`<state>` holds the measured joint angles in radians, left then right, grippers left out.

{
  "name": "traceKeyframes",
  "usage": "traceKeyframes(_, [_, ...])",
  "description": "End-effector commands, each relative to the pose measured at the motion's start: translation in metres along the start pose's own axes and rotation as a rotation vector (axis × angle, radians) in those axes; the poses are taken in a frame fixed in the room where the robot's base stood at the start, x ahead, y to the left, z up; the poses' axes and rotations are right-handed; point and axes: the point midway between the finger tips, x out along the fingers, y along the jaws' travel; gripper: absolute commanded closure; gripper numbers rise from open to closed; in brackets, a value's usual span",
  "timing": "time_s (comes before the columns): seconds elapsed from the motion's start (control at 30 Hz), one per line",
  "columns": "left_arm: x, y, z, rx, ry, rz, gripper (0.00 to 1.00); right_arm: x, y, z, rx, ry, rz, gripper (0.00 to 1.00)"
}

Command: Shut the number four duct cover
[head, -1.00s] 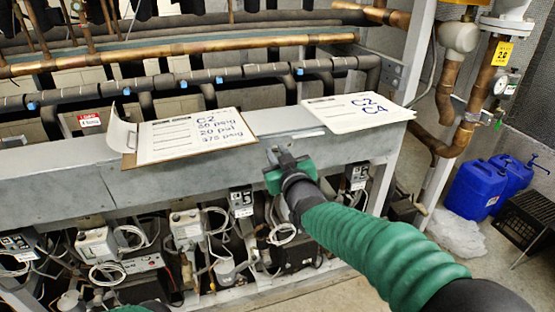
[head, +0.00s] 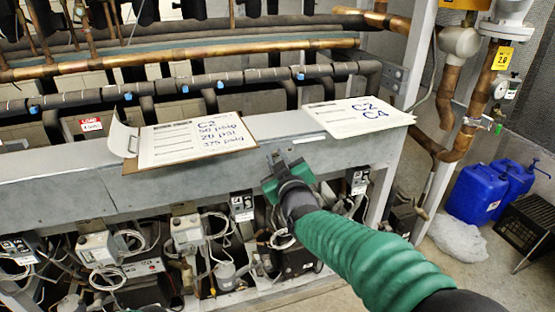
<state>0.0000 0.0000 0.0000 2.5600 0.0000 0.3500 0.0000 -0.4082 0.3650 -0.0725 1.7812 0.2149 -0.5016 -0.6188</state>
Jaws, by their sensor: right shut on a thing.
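A long grey metal duct (head: 60,196) runs across the rack at mid-height, with a vertical seam left of centre. I cannot read a number four on it, and the outline of the cover is not clear. My right gripper (head: 277,160) is at the upper edge of the duct's front face, between the two clipboards. It is shut on what looks like the edge of the duct cover (head: 230,176). Its fingertips are small and partly hidden by the green gripper body. My left gripper is not in view.
A clipboard (head: 180,143) and a white sheet (head: 355,116) lie on top of the duct. Numbered tags (head: 242,205), wiring and grey boxes sit below it. Copper pipes (head: 180,57) run behind. Blue jugs (head: 478,193) and a black crate (head: 525,225) stand on the floor at right.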

Motion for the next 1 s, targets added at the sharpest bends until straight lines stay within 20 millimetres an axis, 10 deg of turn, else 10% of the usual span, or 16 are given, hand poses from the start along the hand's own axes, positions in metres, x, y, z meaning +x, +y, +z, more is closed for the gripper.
traceKeyframes(0.2, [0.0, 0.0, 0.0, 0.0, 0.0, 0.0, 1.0, 0.0, -0.002, 0.003, 0.0, -0.005, -0.005, 0.6])
traceKeyframes(0.63, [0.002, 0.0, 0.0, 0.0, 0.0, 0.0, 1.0, -0.014, -0.001, 0.0, 0.001, 0.0, -0.001, 0.59])
traceKeyframes(1.0, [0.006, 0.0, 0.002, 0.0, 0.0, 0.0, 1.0, -0.116, -0.001, 0.0, 0.001, 0.001, -0.002, 0.59])
